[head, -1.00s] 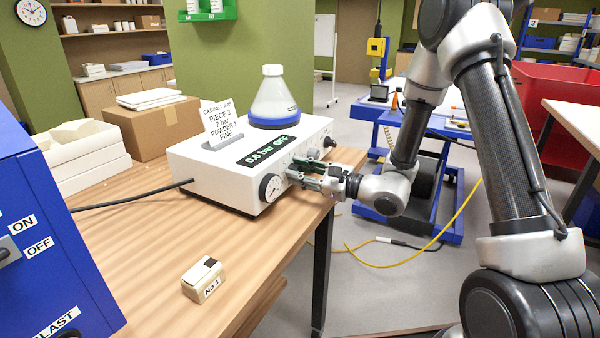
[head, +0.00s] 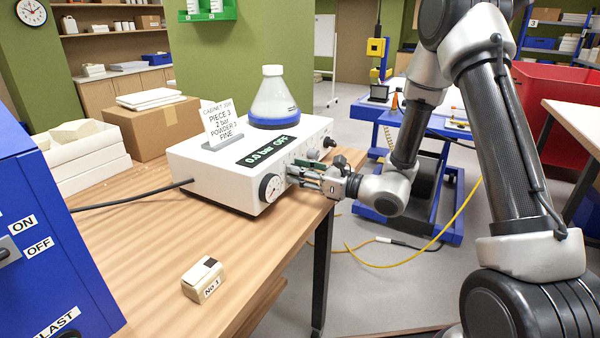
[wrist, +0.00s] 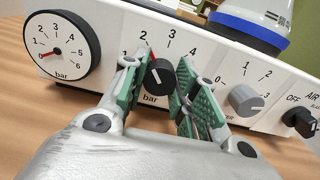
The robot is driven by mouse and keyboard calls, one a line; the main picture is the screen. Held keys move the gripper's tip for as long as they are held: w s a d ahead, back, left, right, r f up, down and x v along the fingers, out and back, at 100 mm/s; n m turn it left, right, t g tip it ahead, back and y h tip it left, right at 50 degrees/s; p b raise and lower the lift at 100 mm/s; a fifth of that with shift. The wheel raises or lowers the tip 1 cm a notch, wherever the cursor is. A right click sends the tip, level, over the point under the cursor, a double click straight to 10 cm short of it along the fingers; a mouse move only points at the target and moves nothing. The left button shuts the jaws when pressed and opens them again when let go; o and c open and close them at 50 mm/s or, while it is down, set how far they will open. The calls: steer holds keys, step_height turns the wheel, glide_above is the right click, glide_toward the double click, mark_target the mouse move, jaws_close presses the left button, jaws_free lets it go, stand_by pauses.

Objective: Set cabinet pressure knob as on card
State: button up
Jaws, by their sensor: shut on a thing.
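The white control box (head: 230,188) stands on the wooden bench, its display (head: 268,150) reading "0.0 bar OFF". A card (head: 221,122) on top reads "Cabinet job, piece 3, 2 bar", a powder line I cannot read surely, and "fine". The black pressure knob (wrist: 159,76) sits in a numbered bar scale in the wrist view. Its red mark points up and slightly left, near the 2, partly hidden by a finger. My gripper (wrist: 158,85) is shut on this knob, green pads either side; it also shows in the head view (head: 298,172). The round gauge (wrist: 62,50) needle rests near 0.
Right of the pressure knob are a grey knob (wrist: 246,101) and a black air switch (wrist: 300,122). A blue-banded flask (head: 273,98) stands on the box. A small block marked No 1 (head: 203,279) and a blue cabinet (head: 45,230) are at the left. A black cable (head: 130,203) leaves the box.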

steer(key=o, duration=1)
steer(key=shift+o, duration=0.2)
steer(key=v, duration=1.2)
